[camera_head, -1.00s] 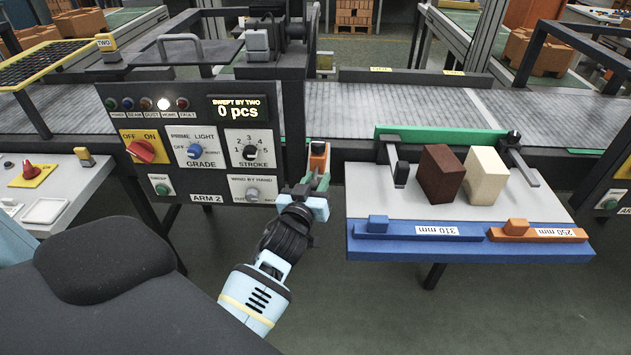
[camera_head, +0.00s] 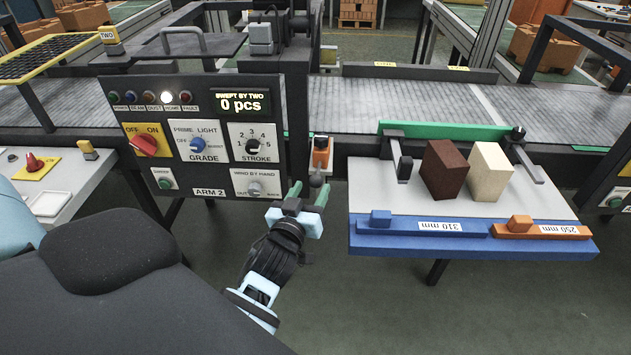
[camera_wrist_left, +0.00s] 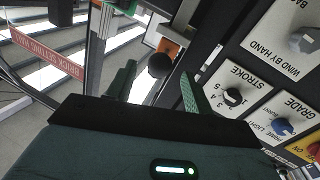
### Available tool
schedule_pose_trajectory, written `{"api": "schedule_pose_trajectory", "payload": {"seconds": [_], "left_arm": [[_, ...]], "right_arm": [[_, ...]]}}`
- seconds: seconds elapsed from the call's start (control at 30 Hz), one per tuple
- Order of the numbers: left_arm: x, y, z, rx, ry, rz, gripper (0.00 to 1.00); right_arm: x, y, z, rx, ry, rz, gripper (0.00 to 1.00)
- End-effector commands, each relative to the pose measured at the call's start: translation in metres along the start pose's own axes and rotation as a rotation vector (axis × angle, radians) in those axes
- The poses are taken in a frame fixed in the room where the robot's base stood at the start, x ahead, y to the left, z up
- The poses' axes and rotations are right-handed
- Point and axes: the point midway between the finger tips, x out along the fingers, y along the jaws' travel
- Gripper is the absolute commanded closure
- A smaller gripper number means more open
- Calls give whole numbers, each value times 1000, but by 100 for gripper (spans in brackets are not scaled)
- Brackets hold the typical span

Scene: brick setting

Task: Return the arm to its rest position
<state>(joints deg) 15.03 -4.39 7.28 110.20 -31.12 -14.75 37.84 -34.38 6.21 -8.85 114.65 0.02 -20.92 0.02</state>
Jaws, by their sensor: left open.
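My left gripper (camera_head: 307,195) is in front of the lower right corner of the control panel (camera_head: 206,135), with its green fingers apart and nothing between them. In the left wrist view its two green fingers (camera_wrist_left: 155,90) stand apart, with a dark round knob (camera_wrist_left: 159,65) beyond and between them. The knob also shows in the head view (camera_head: 317,180), just past the fingertips, below an orange block (camera_head: 320,155). I cannot tell whether a finger touches it. My right gripper is not in view.
To the right, a grey table with a blue front (camera_head: 470,240) holds a dark brown block (camera_head: 443,170) and a cream block (camera_head: 488,172). A white side bench (camera_head: 50,195) stands at left. A conveyor (camera_head: 400,105) runs behind. Open floor lies below the gripper.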

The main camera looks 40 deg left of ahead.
Motion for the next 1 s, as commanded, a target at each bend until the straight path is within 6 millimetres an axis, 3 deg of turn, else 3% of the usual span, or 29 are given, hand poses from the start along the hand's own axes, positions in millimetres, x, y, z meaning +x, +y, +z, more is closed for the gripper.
{"api": "schedule_pose_trajectory", "payload": {"seconds": [0.2,0.8,0.93,1.0], "left_arm": [[-18,0,0,1,0,0,48],[-20,0,1,3,-4,1,48],[-35,0,18,31,-58,17,48],[-53,-1,37,64,-119,36,48]], "right_arm": [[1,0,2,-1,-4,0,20],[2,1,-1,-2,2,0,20],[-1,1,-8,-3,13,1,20],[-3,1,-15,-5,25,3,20]]}}
